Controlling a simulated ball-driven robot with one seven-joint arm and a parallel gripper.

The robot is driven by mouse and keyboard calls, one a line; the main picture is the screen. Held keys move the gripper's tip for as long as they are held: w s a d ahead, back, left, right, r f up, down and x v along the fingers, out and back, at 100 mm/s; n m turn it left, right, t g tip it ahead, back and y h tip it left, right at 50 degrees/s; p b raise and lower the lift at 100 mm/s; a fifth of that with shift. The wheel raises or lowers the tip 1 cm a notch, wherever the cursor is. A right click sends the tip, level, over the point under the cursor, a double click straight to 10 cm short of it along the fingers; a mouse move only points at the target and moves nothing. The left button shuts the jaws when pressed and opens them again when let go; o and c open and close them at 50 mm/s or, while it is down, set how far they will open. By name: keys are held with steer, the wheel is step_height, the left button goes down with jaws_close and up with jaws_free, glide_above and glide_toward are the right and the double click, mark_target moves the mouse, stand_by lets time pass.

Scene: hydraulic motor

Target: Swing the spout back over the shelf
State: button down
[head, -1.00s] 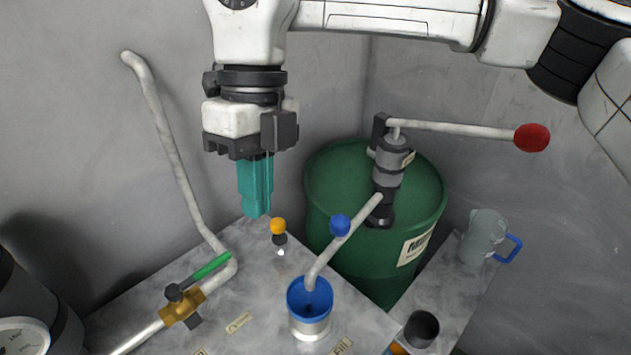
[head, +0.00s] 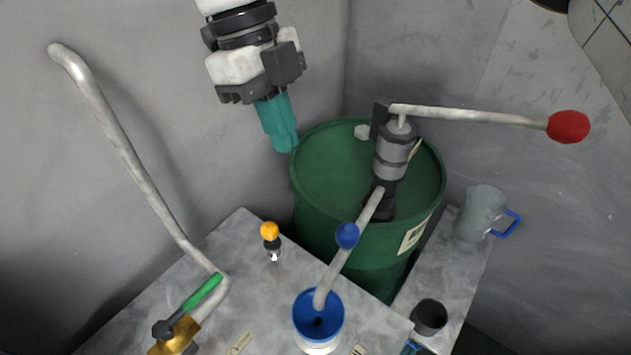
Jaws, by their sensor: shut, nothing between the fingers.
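The spout (head: 363,212) is a grey pipe with a blue knob (head: 347,235) on it. It runs from the hand pump (head: 391,152) on the green drum (head: 318,178) down to the left, and its end is over the blue-rimmed container (head: 335,322) on the grey bench. A grey shelf (head: 447,270) lies to the right, beside the drum, with the spout's end away from it. My gripper (head: 286,146) has teal fingers, shut and empty. It appears up and left of the spout, apart from the blue knob, overlapping the drum's back-left rim in the picture.
The pump lever with a red knob (head: 569,126) reaches right above the drum. A clear jug with a blue handle (head: 480,213) and a dark cup (head: 429,316) stand on the shelf. A yellow-topped knob (head: 270,231), a brass valve with a green handle (head: 202,293) and a bent pipe (head: 130,155) are left.

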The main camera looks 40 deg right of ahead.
mark_target(356, 231)
steer(key=s+d+f+p, duration=0.2)
steer(key=s+f, duration=0.4)
steer(key=f, duration=0.4)
steer(key=shift+s+d+p, duration=0.15)
steer(key=shift+s+p, duration=0.1)
steer(key=shift+p, duration=0.4)
steer(key=shift+f, duration=0.1)
